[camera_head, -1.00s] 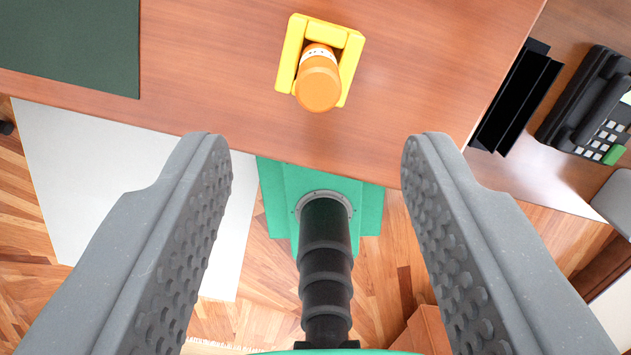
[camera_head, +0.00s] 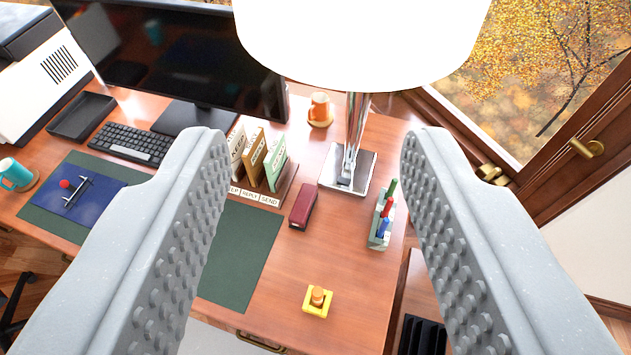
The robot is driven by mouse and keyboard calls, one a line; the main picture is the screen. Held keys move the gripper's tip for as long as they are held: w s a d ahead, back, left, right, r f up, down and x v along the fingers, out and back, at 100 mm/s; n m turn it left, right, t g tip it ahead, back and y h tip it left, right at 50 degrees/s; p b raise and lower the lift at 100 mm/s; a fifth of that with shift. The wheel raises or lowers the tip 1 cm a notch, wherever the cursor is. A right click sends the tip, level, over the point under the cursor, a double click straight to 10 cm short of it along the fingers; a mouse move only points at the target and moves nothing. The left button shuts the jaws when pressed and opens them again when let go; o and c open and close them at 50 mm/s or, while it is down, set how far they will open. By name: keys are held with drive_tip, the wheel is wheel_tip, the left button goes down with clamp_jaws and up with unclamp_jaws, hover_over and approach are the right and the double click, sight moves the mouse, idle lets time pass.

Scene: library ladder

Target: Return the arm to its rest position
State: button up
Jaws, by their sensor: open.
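My gripper (camera_head: 315,145) is open and empty, its two grey dimpled fingers wide apart in the camera view. It is raised and faces across a wooden desk (camera_head: 345,265). Nothing is between the fingertips but the view of the desk behind them. The rest of my arm is out of view.
A lamp with a white shade (camera_head: 360,40) stands at the back right. A blue-green mug (camera_head: 14,174) is at left, a window (camera_head: 540,70) at right.

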drive_tip(key=shift+t, duration=0.5)
drive_tip(key=s+r, duration=0.2)
drive_tip(key=r, duration=0.1)
drive_tip(key=shift+s+r, duration=0.2)
drive_tip(key=shift+s, duration=0.2)
